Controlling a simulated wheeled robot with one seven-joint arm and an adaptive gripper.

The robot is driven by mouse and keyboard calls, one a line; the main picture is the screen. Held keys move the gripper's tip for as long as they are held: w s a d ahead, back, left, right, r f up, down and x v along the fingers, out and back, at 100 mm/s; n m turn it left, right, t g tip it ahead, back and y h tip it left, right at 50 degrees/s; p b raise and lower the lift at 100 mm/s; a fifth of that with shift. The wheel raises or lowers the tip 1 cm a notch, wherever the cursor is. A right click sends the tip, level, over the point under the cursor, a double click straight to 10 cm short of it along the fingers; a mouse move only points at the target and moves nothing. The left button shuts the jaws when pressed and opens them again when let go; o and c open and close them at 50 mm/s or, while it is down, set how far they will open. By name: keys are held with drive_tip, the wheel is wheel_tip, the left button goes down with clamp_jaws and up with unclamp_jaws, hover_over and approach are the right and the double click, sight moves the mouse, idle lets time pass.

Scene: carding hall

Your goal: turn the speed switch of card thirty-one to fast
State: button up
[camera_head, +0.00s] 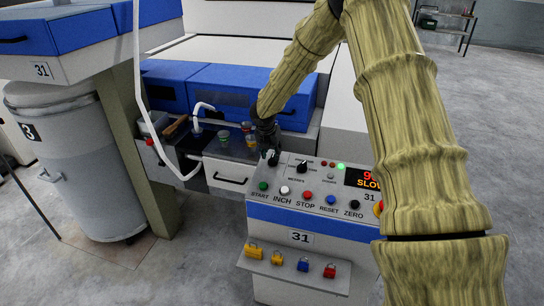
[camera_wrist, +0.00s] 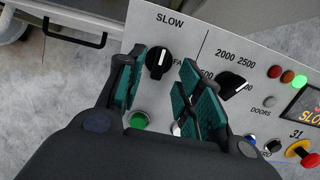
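The speed switch (camera_wrist: 158,62) is a black round knob with a white pointer line, on the grey control panel (camera_head: 299,170) of card 31. In the wrist view its pointer is toward the SLOW label above it; the FAST label to its right is partly hidden by a finger. The display (camera_head: 368,179) reads SLOW. My gripper (camera_wrist: 165,72) is open, its green-padded fingers on either side of the knob, with gaps visible. In the head view my gripper (camera_head: 269,153) is over the panel's upper left corner and hides most of the switch.
A second black selector (camera_wrist: 232,84) sits right of the fingers. Below are the green start button (camera_head: 264,186) and several other buttons. A bench (camera_head: 225,172) with cups stands left, beside a grey can (camera_head: 70,160).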

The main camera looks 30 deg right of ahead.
sight(272, 158)
drive_tip(key=shift+p+x, duration=0.45)
drive_tip(key=shift+x, duration=1.65)
drive_tip(key=shift+c, duration=0.2)
clamp_jaws()
